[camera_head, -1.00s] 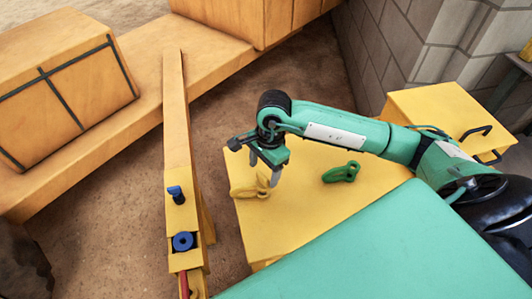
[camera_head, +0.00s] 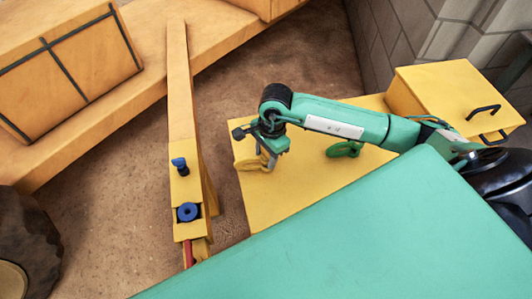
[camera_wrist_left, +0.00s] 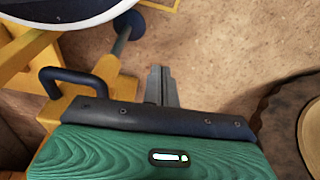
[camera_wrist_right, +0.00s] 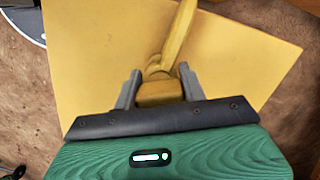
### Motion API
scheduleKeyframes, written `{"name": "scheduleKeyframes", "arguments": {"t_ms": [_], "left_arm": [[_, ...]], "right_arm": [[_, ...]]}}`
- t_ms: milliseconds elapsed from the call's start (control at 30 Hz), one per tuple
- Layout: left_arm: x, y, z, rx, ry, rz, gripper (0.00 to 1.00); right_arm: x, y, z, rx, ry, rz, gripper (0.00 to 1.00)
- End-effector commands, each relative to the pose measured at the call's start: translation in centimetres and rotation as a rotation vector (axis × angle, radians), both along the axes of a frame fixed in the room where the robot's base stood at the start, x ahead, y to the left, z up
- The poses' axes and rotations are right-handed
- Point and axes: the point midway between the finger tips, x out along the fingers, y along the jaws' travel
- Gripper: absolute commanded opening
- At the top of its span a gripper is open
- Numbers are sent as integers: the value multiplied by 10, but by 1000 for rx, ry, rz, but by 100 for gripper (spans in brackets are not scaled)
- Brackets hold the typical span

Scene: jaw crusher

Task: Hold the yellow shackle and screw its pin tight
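The yellow shackle (camera_head: 246,164) lies on the yellow plate (camera_head: 285,205), near its upper left corner. My right gripper (camera_head: 264,158) is over the shackle and hides part of it. In the right wrist view, the fingers of my right gripper (camera_wrist_right: 159,84) are spread on either side of the shackle's thick near end (camera_wrist_right: 160,92). Narrow gaps seem to show beside it, and I cannot tell whether either finger touches. I cannot make out the pin separately. My left gripper (camera_wrist_left: 162,85) has its fingers together with nothing between them, and it is outside the head view.
A green shackle (camera_head: 345,149) lies on the plate, partly behind my right arm. A yellow box (camera_head: 450,90) with a dark handle stands at the plate's right. A tall yellow beam (camera_head: 180,100) with blue fittings rises to the left. Brown ground lies between beam and plate.

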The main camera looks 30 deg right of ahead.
Motion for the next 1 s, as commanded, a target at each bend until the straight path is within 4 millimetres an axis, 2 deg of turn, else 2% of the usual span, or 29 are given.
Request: {"name": "scheduleKeyframes", "arguments": {"t_ms": [33,133,167,433,567,667,1000], "left_arm": [[0,0,0,0,0,0,0],[0,0,0,0,1,0,0],[0,0,0,0,1,0,0],[0,0,0,0,1,0,0],[-1,0,0,0,2,0,0],[-2,0,0,1,5,0,0],[-5,-1,5,-1,8,2,0]], "right_arm": [[0,0,0,0,0,0,44],[0,0,0,0,0,0,63],[0,0,0,0,0,0,67],[0,0,1,0,0,0,67],[1,-1,9,0,-2,0,67],[2,-4,25,0,-5,1,67],[4,-15,100,-1,-4,0,67]]}}
